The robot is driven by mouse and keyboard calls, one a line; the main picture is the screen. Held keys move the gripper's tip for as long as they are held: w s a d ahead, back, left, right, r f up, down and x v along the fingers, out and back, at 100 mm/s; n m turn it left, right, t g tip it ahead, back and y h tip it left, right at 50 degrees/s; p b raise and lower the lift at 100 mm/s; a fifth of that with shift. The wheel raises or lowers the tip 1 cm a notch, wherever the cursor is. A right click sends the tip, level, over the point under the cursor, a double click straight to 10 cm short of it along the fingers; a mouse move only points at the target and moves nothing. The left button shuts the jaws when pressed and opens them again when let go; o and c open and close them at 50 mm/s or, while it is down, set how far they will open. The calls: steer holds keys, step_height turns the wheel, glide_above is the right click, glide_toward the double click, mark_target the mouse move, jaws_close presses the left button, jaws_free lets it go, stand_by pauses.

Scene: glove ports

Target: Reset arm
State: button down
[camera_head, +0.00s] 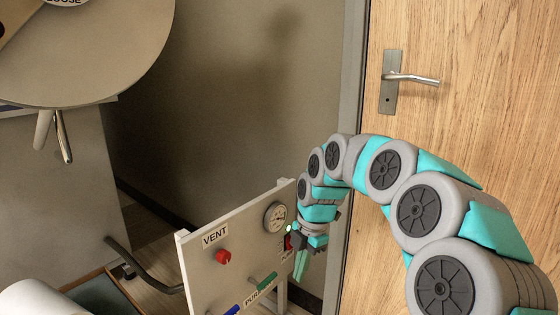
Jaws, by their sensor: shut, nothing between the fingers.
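My arm (412,195) comes in from the lower right and arches over to the left, with its end hanging down. My gripper (301,265) is at the right side of a white control panel (205,262), in front of its right edge in the picture. The fingers are small and close together, and nothing shows between them. I cannot tell whether they touch the panel. The gripper partly hides a red part (288,242) and the label beside it.
The panel carries a red VENT knob (223,256), a gauge (275,217), a green handle (263,281) and a blue handle (232,309). A wooden door (460,100) with a metal lever handle (412,78) stands right. A round grey disc (90,50) is upper left.

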steer(key=s+d+m+p, duration=0.1)
steer(key=s+d+m, duration=0.2)
steer(key=s+m, duration=0.5)
steer(key=s+d+m+g+h, duration=0.1)
steer(key=s+d+m, duration=0.3)
steer(key=s+m, duration=0.5)
steer(key=s+d+m+h+p, duration=0.1)
steer(key=s+d+m, duration=0.2)
steer(key=s+m, duration=0.5)
steer(key=s, duration=1.1)
steer(key=shift+d+g+p, duration=0.15)
steer(key=shift+g+p, duration=0.15)
steer(key=shift+p, duration=0.05)
steer(key=shift+w, duration=0.15)
